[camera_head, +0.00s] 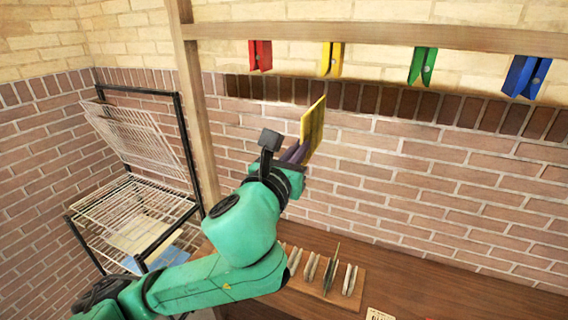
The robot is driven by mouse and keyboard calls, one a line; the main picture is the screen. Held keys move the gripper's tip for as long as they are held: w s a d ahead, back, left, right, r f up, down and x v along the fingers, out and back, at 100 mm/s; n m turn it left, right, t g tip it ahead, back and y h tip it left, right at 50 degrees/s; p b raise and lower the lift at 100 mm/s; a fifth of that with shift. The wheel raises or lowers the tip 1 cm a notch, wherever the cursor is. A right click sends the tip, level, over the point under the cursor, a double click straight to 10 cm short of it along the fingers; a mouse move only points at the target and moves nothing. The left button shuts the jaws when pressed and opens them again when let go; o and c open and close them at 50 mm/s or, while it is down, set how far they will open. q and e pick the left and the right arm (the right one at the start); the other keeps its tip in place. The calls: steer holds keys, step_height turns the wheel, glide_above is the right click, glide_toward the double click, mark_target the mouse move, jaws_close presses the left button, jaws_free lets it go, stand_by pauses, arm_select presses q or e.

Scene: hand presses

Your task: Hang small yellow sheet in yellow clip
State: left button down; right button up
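The small yellow sheet (313,129) is held up edge-on in front of the brick wall, below the wooden beam. My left gripper (294,153) is shut on its lower left part, though the fingertips are partly hidden. The yellow clip (332,59) hangs from the beam above and slightly right of the sheet, and the two are apart. My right gripper is not in view.
Red (260,55), green (422,66) and blue (526,76) clips hang from the same wooden beam (380,37). A wire rack (135,205) with sheets stands at left. A wooden holder (345,297) with several metal pieces lies on the table (430,290).

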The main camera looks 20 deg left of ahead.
mark_target(318, 110)
arm_select(q)
steer(key=shift+w+f, duration=0.15)
steer(key=shift+w, duration=0.15)
steer(key=w, duration=0.7)
steer(key=w+r, duration=0.1)
steer(key=w, duration=0.3)
steer(key=shift+w+a, duration=0.1)
steer(key=shift+w, duration=0.2)
steer(key=shift+r, duration=0.45)
steer(key=shift+s+r, duration=0.1)
steer(key=shift+r, duration=0.8)
steer(key=shift+r, duration=0.2)
steer(key=shift+r, duration=2.05)
steer(key=c, duration=0.8)
jaws_free()
